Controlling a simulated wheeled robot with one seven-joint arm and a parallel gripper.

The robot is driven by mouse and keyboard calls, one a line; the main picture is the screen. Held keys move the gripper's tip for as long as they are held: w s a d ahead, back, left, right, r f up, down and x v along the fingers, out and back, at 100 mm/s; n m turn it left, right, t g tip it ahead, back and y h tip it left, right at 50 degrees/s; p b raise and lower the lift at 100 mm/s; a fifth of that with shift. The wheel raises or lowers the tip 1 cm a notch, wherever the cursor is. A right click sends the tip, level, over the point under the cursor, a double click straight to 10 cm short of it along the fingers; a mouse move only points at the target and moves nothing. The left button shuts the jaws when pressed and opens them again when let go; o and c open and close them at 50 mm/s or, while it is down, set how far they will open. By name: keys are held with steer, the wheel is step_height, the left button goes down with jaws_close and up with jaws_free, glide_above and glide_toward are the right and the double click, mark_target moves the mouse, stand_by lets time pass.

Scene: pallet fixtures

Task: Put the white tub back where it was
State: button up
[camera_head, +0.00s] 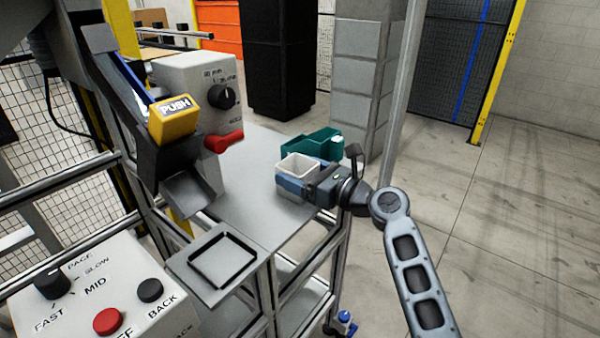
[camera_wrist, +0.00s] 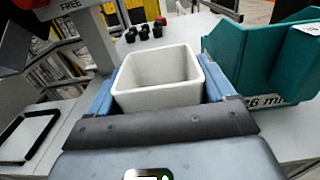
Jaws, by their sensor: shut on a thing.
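The white tub (camera_head: 298,166) is a small open-topped square box, held at the right part of the grey table. It also shows in the wrist view (camera_wrist: 158,97), upright and empty inside. My gripper (camera_head: 297,180) is shut on it, with a blue finger on each side of the tub. Whether the tub's base touches the table is hidden by the fingers and the gripper body.
A teal bin (camera_head: 318,143) stands right behind the tub. A black square-framed tray (camera_head: 222,260) sits at the table's front left. A chute with a yellow PUSH block (camera_head: 172,118) and a grey control box (camera_head: 198,90) stand at left.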

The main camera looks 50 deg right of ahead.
steer(key=shift+f, duration=0.15)
steer(key=o, duration=1)
steer(key=shift+r, duration=0.2)
steer(key=s, duration=1.2)
steer(key=s+a+f+n+g+h, duration=0.35)
steer(key=s+a+f+n, duration=0.55)
steer(key=a+f+n, duration=0.4)
steer(key=s+a+r+n+y, duration=0.1)
steer(key=s+a+r+n, duration=0.3)
steer(key=s+n, duration=0.4)
steer(key=s+a+r+n+y, duration=0.2)
steer(key=s+a+r+n, duration=0.3)
steer(key=n, duration=0.9)
steer(key=s+a, duration=0.1)
steer(key=s, duration=0.2)
steer(key=shift+r+n+b, duration=0.2)
steer(key=shift+n+b, duration=0.1)
steer(key=shift+b, duration=0.1)
